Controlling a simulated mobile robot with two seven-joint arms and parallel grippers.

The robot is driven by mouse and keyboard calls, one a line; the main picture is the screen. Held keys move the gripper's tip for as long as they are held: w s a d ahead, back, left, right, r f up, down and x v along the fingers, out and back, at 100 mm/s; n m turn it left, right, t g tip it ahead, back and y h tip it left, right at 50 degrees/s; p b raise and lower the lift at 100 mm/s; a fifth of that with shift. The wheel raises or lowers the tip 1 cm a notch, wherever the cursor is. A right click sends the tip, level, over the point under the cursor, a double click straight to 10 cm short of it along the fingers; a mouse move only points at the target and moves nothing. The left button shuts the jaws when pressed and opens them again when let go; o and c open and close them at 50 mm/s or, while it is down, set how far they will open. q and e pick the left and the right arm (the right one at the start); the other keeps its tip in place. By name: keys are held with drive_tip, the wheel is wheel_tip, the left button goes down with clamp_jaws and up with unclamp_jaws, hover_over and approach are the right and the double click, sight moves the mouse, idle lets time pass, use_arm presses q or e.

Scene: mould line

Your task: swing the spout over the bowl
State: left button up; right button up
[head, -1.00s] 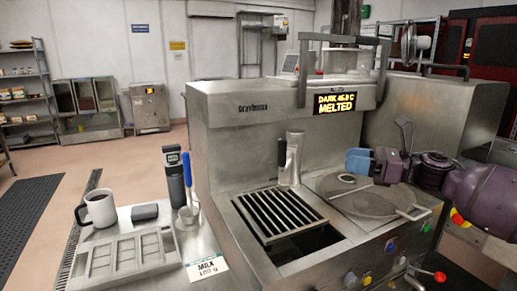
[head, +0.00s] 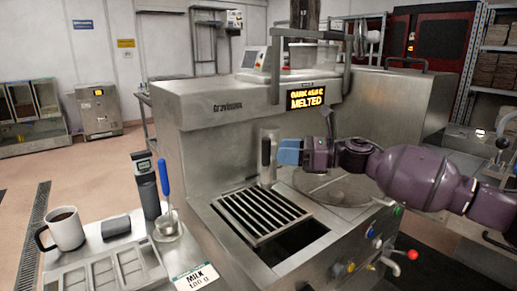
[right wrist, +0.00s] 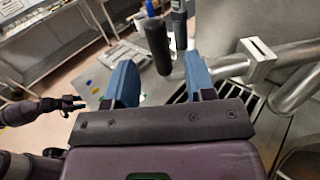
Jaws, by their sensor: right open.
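The spout (head: 269,170) is an upright metal pipe with a black handle (head: 266,151), standing behind the grate on the machine. In the right wrist view the metal pipe (right wrist: 283,62) lies to the right and the dark handle (right wrist: 158,45) shows between and beyond my fingertips. My right gripper (head: 289,152) has blue fingers and is open just right of the handle; whether it touches is unclear. The right wrist view also shows the open fingers (right wrist: 160,62). The round grey lid-like disc (head: 335,190) is below my right arm. I cannot pick out a bowl for certain.
A slotted grate (head: 262,213) covers part of a dark opening. On the left bench are a mug (head: 64,230), a mould tray (head: 105,271), a blue-handled ladle (head: 165,180) and a dark thermometer-like device (head: 146,185). My left gripper (right wrist: 72,104) shows far left in the wrist view.

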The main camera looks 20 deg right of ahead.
drive_tip(key=x, duration=0.7)
drive_tip(key=shift+s, duration=0.1)
clamp_jaws()
